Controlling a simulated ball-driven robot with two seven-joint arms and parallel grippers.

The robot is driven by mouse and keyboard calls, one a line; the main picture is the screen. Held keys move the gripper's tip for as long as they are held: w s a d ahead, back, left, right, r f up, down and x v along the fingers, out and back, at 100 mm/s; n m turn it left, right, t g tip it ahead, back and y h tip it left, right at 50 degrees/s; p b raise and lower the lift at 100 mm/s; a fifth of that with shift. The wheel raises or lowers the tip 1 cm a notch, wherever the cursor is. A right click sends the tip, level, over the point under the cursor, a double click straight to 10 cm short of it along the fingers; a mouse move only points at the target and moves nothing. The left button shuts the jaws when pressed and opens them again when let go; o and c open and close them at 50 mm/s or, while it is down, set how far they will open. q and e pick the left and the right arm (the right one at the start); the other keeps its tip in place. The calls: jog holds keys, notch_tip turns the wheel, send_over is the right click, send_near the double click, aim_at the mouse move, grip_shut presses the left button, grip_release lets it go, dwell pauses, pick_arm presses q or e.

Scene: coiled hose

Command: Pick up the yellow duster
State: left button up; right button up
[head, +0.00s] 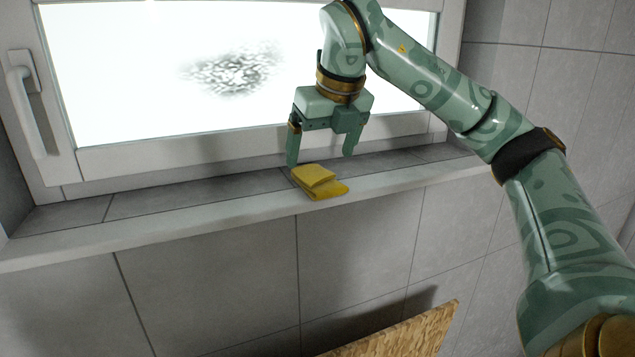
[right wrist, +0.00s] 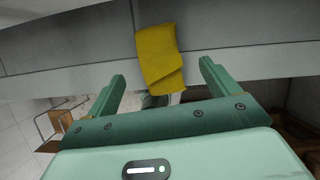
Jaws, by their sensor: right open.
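The yellow duster (head: 318,181) lies folded on the tiled window sill in the head view, close to the sill's front edge. It also shows in the right wrist view (right wrist: 160,56), ahead of and between the two fingers. My right gripper (head: 321,160) is open and empty, pointing down just above and behind the duster. Its fingers also show in the right wrist view (right wrist: 161,77), spread on either side of the duster's line and apart from it. My left gripper is not in view.
The window sill (head: 190,200) is clear on both sides of the duster. The bright window (head: 130,70) stands close behind, with a handle (head: 30,105) at the left. A cork-like board edge (head: 400,335) shows below the sill.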

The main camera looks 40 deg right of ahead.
aim_at(318, 174)
jog(key=x, duration=0.4)
jog(key=shift+f+p, duration=0.3)
jog(key=shift+f, duration=0.15)
jog(key=shift+w+d+f, duration=0.1)
jog(key=shift+w, duration=0.05)
jog(key=c, duration=1.1)
